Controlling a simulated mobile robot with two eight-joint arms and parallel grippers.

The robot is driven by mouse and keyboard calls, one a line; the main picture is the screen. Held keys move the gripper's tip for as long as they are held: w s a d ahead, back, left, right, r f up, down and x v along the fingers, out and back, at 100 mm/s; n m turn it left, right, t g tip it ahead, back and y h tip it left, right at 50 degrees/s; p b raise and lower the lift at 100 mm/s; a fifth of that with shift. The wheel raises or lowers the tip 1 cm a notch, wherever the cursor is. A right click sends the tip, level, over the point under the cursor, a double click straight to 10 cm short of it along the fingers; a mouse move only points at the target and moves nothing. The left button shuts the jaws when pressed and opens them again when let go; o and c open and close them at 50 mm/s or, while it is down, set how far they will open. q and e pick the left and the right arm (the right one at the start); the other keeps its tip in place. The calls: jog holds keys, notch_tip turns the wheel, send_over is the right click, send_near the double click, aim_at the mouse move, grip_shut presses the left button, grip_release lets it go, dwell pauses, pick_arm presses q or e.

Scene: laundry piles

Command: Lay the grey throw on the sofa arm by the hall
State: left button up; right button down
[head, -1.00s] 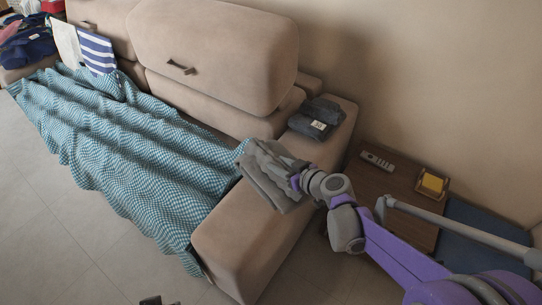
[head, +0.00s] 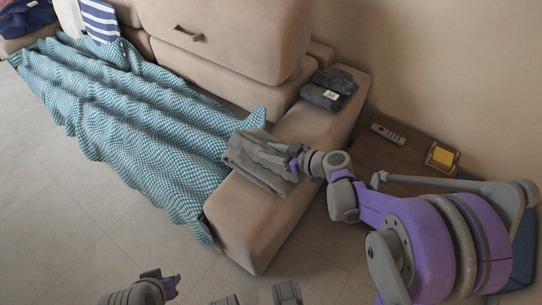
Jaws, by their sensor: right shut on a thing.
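The grey throw (head: 258,178) is a folded grey cloth lying over the near part of the beige sofa arm (head: 250,222), at the inner edge beside the checked blanket. My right gripper (head: 284,158) is shut on the throw's upper right side, and its fingers partly cover the cloth. I cannot tell whether the throw's whole weight rests on the arm. My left gripper (head: 174,284) is low in the view, left of centre and over the floor, away from the sofa; its jaw opening is unclear.
A folded dark garment with a white tag (head: 328,90) lies farther back on the same sofa arm. A teal checked blanket (head: 120,110) covers the seat and hangs to the floor. A side table (head: 375,160) holds a remote (head: 388,134) and a yellow item in a tray (head: 443,156).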

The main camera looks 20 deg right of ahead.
jog(key=shift+f+b, duration=0.35)
jog(key=shift+f, duration=1)
jog(key=shift+f, duration=0.1)
jog(key=shift+c, duration=2.4)
grip_release()
